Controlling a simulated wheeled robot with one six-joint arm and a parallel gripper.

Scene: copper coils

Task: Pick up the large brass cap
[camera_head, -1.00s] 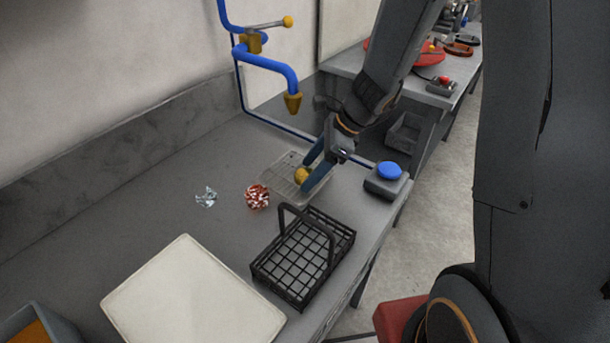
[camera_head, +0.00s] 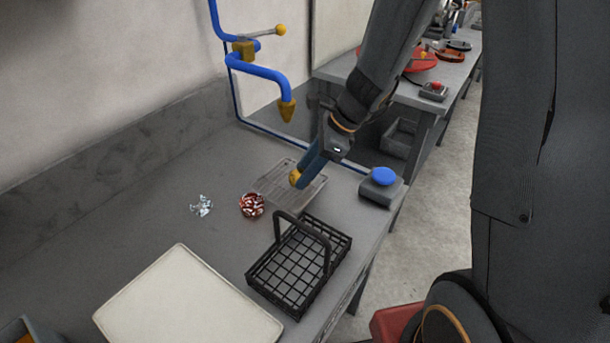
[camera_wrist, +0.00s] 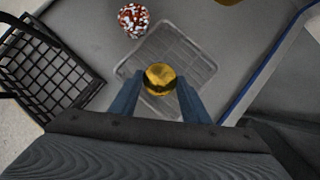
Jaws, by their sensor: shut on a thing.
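The brass cap (camera_head: 294,178) is a small rounded golden piece held at the tips of my gripper (camera_head: 303,174). In the wrist view the brass cap (camera_wrist: 160,78) sits between the two blue fingers of my gripper (camera_wrist: 160,88), which are shut on it. The cap appears above the grey slotted tray (camera_head: 312,194); the tray also shows beneath it in the wrist view (camera_wrist: 196,62). In the head view the fingers hide part of the cap.
A black wire basket (camera_head: 298,268) with a raised handle stands in front of the tray. A red-and-white piece (camera_head: 251,205) and a clear crumpled piece (camera_head: 201,206) lie left. A blue-topped box (camera_head: 381,187) stands right. A blue pipe (camera_head: 262,73) with a brass nozzle hangs behind.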

